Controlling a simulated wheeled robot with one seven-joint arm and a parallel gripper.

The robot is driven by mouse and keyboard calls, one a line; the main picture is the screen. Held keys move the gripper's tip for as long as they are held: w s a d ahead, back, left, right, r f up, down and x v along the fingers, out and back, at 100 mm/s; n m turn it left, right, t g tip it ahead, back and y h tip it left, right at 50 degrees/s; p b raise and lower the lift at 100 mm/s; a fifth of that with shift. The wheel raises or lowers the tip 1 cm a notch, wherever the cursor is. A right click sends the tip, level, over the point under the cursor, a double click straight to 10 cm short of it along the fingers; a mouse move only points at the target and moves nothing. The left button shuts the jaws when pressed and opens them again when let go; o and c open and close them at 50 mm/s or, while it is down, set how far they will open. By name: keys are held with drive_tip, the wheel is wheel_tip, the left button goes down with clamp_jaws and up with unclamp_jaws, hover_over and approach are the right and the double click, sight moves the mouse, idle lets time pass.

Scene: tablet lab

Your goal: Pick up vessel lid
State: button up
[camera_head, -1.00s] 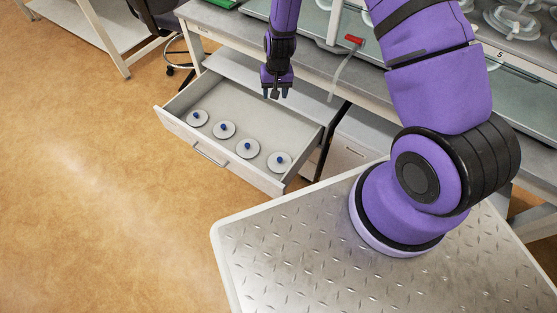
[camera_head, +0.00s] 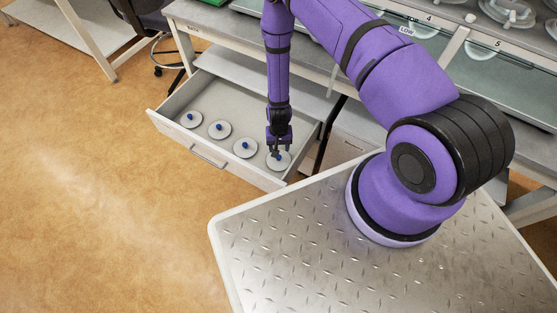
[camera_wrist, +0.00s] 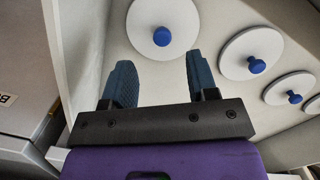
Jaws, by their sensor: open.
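Several white round vessel lids with blue knobs lie in a row in the open drawer (camera_head: 212,159). The rightmost lid (camera_head: 287,164) in the head view is partly hidden by my gripper (camera_head: 278,152), which is above it and points down. In the wrist view this lid (camera_wrist: 175,18) lies just ahead of my fingertips (camera_wrist: 162,70), its blue knob (camera_wrist: 162,36) roughly midway between the fingers. My gripper is open and empty, and the knob is not between the finger pads. The other lids (camera_head: 245,154) (camera_head: 219,135) (camera_head: 190,124) lie to the left in the head view.
The drawer's front wall (camera_head: 215,165) and right side wall are close to my gripper. The bench (camera_head: 230,25) overhangs behind the drawer. My metal base plate is at the front. Drawer floor shows bare behind the lids.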

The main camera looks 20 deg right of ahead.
sight(279, 159)
drive_tip(key=shift+s+a+f, duration=0.1)
drive_tip(key=shift+f, duration=1.75)
drive_tip(key=shift+s+a+f, duration=0.1)
drive_tip(key=shift+f, duration=1.75)
clamp_jaws()
